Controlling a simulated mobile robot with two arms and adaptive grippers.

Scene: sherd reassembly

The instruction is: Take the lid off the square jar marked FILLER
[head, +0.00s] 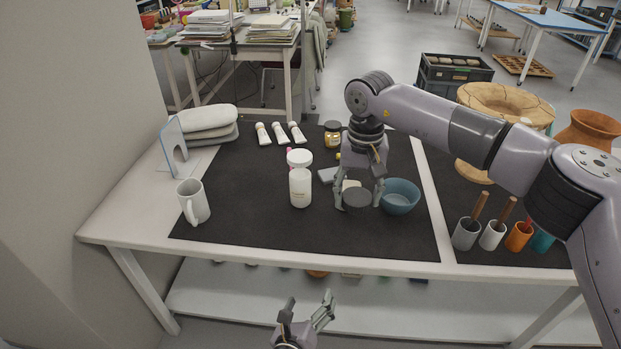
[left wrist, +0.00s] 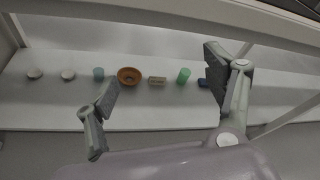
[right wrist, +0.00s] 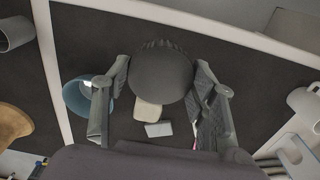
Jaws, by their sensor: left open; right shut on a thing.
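My right gripper (head: 357,194) is shut on a dark round lid (head: 357,201) above the mat, left of the blue bowl. In the right wrist view the lid (right wrist: 161,76) sits between the two fingers (right wrist: 160,95), its flat top facing the camera. A pale, rounded piece (right wrist: 147,110) shows just beyond the lid, partly covered by it; it also shows in the head view (head: 350,184). I cannot tell whether it is the square jar. No FILLER marking is readable. My left gripper (head: 308,308) is open and empty, low in front of the table.
The blue bowl (head: 400,196) stands close right of my right gripper. A white bottle (head: 300,187), a grey block (head: 327,175), an amber jar (head: 333,135) and several white tubes (head: 280,133) are around. A mug (head: 193,201) stands left. The mat's front (head: 300,235) is clear.

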